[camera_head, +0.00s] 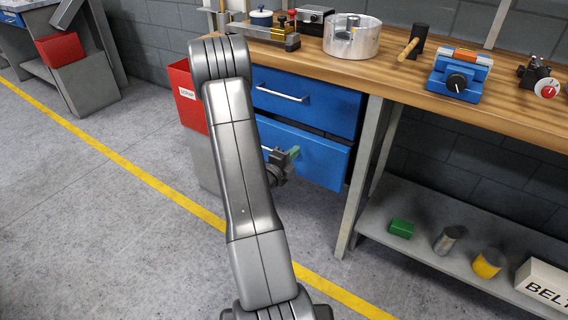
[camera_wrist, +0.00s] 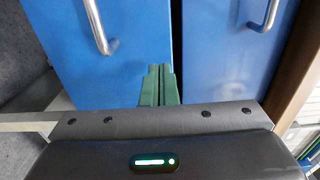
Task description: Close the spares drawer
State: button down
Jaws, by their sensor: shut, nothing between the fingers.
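Two blue drawers sit under the workbench, one above the other; I read no label on either. The lower drawer (camera_head: 322,165) seems to stand slightly out from the upper drawer (camera_head: 335,108). Its handle is mostly hidden by my arm in the head view. In the wrist view the drawers appear side by side, the lower drawer (camera_wrist: 125,55) on the left and the upper drawer (camera_wrist: 220,60) on the right. My gripper (camera_head: 294,153) is shut and empty, its green fingertips (camera_wrist: 160,70) at the lower drawer's front near the gap. I cannot tell whether they touch.
A red bin (camera_head: 187,95) stands left of the drawers. The bench top (camera_head: 420,82) holds a metal drum (camera_head: 352,37), a mallet (camera_head: 413,43) and a blue vise (camera_head: 460,76). A low shelf (camera_head: 400,248) with several parts is at right. The floor at left is clear.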

aim_at(305, 142)
jog(key=shift+x, duration=2.05)
jog(key=shift+w+d+f+b, duration=0.1)
jog(key=shift+w+d+b, duration=0.15)
jog(key=shift+b, duration=0.35)
jog(key=b+x, duration=0.2)
jog(key=x, duration=0.1)
jog(key=shift+f+b, duration=0.1)
jog(key=shift+b, duration=0.3)
jog(key=shift+w+d, duration=0.15)
jog(key=shift+w, duration=0.15)
jog(key=shift+w+r, duration=0.2)
jog(key=shift+r, duration=0.2)
jog(key=shift+b, duration=0.35)
